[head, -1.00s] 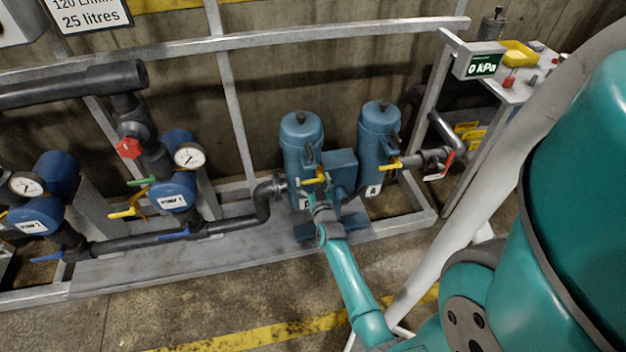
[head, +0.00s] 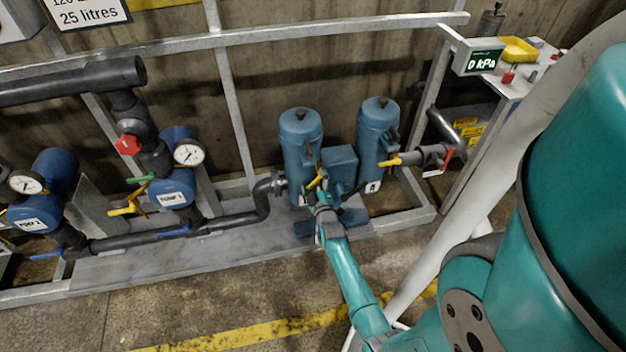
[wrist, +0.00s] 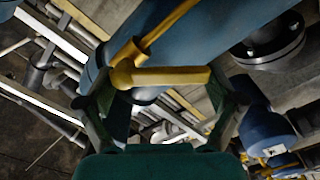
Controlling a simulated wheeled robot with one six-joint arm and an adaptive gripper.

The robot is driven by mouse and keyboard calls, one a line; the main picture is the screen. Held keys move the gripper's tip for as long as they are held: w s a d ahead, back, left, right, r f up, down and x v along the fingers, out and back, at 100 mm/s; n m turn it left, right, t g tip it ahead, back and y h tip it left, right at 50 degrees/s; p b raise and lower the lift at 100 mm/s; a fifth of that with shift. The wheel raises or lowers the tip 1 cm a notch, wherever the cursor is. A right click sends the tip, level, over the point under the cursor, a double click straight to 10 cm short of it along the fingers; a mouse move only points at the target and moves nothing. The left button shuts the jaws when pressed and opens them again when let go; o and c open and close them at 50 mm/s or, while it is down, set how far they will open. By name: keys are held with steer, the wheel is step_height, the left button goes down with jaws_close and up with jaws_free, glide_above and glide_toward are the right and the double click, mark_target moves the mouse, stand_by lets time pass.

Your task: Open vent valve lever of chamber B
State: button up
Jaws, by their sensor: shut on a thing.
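Chamber B is the left blue cylinder (head: 301,135); its label is hidden behind my gripper. Its yellow vent valve lever (head: 316,179) sits low on its front right and slants from upper right to lower left. The yellow lever (wrist: 165,76) also shows large in the wrist view, between the two dark fingers. My gripper (head: 322,192) is at the lever and shut on it. The contact itself is partly hidden in both views. The right blue cylinder (head: 378,130) is labelled A, and its yellow lever (head: 389,161) lies nearly level.
A grey metal frame (head: 240,115) surrounds the chambers. Pumps with gauges (head: 188,153) and dark pipes stand to the left. A red-handled valve (head: 448,158) is right of chamber A. A display (head: 482,62) reads 0 kPa. Floor is clear in front.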

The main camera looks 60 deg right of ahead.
steer(key=n, duration=0.3)
steer(key=f+n, duration=0.1)
steer(key=shift+s+d+n, duration=0.3)
steer(key=shift+s+d, duration=0.05)
steer(key=shift+s+d+f+n, duration=0.1)
steer(key=shift+s+d+n, duration=0.1)
steer(key=shift+n, duration=0.65)
steer(key=shift+s+d+f+n, duration=0.1)
steer(key=shift+s+n, duration=0.05)
steer(key=shift+n, duration=0.7)
steer(key=o, duration=1.3)
steer(key=shift+o, duration=0.2)
steer(key=v, duration=1.2)
